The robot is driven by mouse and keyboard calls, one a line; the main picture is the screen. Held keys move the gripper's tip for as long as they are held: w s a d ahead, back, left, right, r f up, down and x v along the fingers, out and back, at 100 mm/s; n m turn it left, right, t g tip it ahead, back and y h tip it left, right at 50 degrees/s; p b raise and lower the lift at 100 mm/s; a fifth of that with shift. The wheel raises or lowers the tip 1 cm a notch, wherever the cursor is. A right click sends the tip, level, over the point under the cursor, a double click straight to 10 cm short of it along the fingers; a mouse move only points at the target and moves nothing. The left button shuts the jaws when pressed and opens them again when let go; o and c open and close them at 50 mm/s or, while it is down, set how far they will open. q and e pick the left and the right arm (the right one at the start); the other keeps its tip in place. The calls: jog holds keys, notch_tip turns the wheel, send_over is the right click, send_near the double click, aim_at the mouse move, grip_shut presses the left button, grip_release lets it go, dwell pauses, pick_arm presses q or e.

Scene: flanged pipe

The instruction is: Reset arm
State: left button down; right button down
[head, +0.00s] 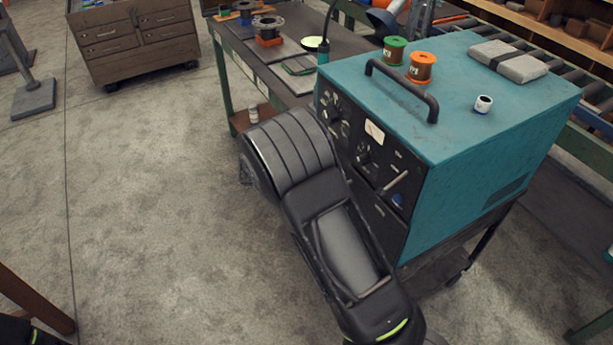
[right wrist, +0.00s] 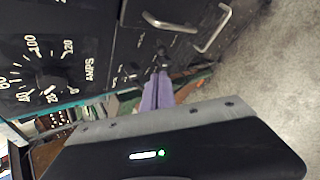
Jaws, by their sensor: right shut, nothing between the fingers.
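A teal welding machine (head: 480,100) with a dark front panel (head: 375,165) stands at the right in the head view. My right arm reaches up from the bottom in front of the panel and hides part of it; its gripper is hidden there. In the right wrist view my right gripper (right wrist: 162,74) is shut and empty. Its fingers point toward the panel (right wrist: 95,20), which carries an AMPS dial (right wrist: 52,88) and pale handles (right wrist: 215,28). I cannot tell whether the fingertips touch the panel. My left gripper is not in view.
A workbench (head: 235,37) behind holds a flanged part (head: 268,27). A brown drawer cabinet (head: 136,40) stands back left. The left floor is largely clear.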

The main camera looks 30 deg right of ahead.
jog(key=s+a+f+m+g+y, duration=0.1)
jog(key=s+a+f+y, duration=0.4)
jog(key=a+f, duration=0.4)
jog(key=s+a+f+m+y, duration=0.1)
jog(key=s+a+f+y, duration=0.3)
jog(key=s+a+f, duration=0.55)
jog(key=s+a+f+m+g+y+b, duration=0.1)
jog(key=s+a+m, duration=0.3)
jog(key=s, duration=0.4)
jog(key=s+a+f+m+y, duration=0.2)
jog(key=s+a+m, duration=0.2)
jog(key=s+a, duration=0.3)
jog(key=s, duration=0.2)
jog(key=shift+s+f+g+y+b, duration=0.3)
jog(key=shift+g+y+b, duration=0.1)
